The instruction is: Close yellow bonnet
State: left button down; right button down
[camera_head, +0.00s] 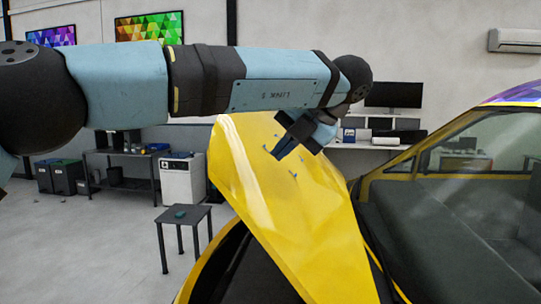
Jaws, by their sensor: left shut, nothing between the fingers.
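The yellow bonnet (270,185) stands raised and tilted at the front of the yellow car, with the dark engine bay (250,275) visible beneath it. My left arm reaches across from the left at the top. My left gripper (281,156) is shut and empty, in front of the upper part of the bonnet. I cannot tell whether it touches the panel. Several small blue marks lie on the bonnet near the gripper. My right gripper is not in view.
The car's windscreen (470,190) and cabin fill the right side. A small dark stool (183,216) stands on the open floor at left. A white cabinet (182,181), a workbench and bins stand along the back wall. A monitor (393,94) is behind the car.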

aim_at(239, 195)
pick_arm(q)
jog(key=p+x, duration=0.2)
jog(key=x, duration=0.8)
jog(key=shift+a, duration=0.15)
jog(key=shift+x, duration=0.9)
